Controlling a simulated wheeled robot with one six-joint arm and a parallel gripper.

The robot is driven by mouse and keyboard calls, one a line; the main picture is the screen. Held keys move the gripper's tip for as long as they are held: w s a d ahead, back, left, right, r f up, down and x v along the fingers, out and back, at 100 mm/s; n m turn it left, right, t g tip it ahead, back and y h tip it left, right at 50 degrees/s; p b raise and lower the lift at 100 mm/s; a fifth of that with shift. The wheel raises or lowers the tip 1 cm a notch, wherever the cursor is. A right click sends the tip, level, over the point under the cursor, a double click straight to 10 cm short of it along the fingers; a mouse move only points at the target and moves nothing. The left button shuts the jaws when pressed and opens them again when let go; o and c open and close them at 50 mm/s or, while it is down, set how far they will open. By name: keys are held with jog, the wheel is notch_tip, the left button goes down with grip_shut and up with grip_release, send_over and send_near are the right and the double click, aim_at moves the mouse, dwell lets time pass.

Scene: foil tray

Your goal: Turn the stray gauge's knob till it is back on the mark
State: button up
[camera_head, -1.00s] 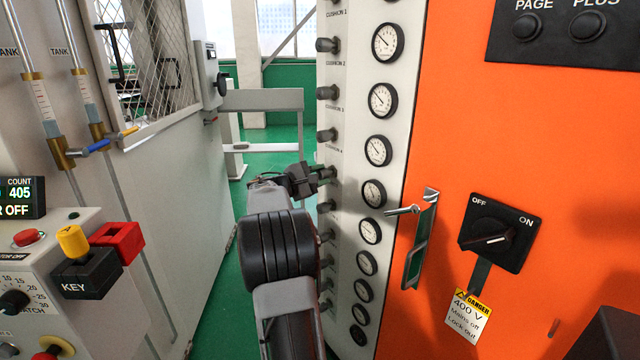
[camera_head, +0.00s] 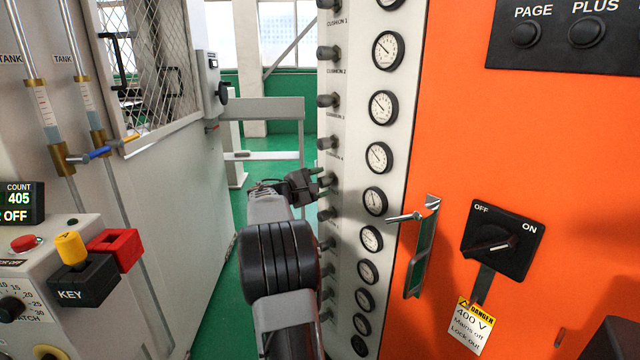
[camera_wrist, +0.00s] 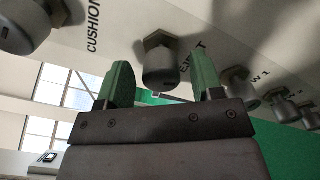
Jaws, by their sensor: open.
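A column of round white gauges with black rims runs down the light panel, with a column of grey knobs to its left. The gauge (camera_head: 375,201) level with my gripper has its needle at a different angle from the gauges above; its mark is too small to make out. My gripper (camera_head: 321,181) is at the knob in that row, pointing right towards the panel. In the wrist view this knob (camera_wrist: 160,72) lies between the two green fingers, with a gap visible on each side. The fingers are open and not closed on it.
Neighbouring knobs (camera_head: 327,143) sit close above and below. A door handle (camera_head: 420,245) sticks out from the orange cabinet (camera_head: 480,130) on the right, beside a rotary switch (camera_head: 500,240). Green floor (camera_head: 235,270) shows in the gap on the left.

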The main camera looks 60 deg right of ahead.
jog(key=p+v, duration=0.1)
jog(key=v, duration=1.3)
jog(key=shift+w+d, duration=0.1)
jog(key=shift+d, duration=0.05)
dwell(2.4)
notch_tip(320, 180, down, 8)
jog(key=s+a+t+y, duration=0.1)
jog(key=a+t+y, duration=0.1)
jog(key=y, duration=0.2)
jog(key=s+a+f+m+t+y+p, duration=0.1)
jog(key=s+a+m+t+y+p, duration=0.15)
jog(key=a+y+p, duration=0.55)
jog(key=s+a+r+t+y+p, duration=0.2)
jog(key=s+a+r+p, duration=0.2)
jog(key=a, duration=0.9)
jog(key=s+a+r+t+y+p, duration=0.3)
jog(key=a+r+p, duration=0.7)
jog(key=a+r, duration=0.2)
jog(key=shift+s+a, duration=0.4)
jog(key=shift+a, duration=0.35)
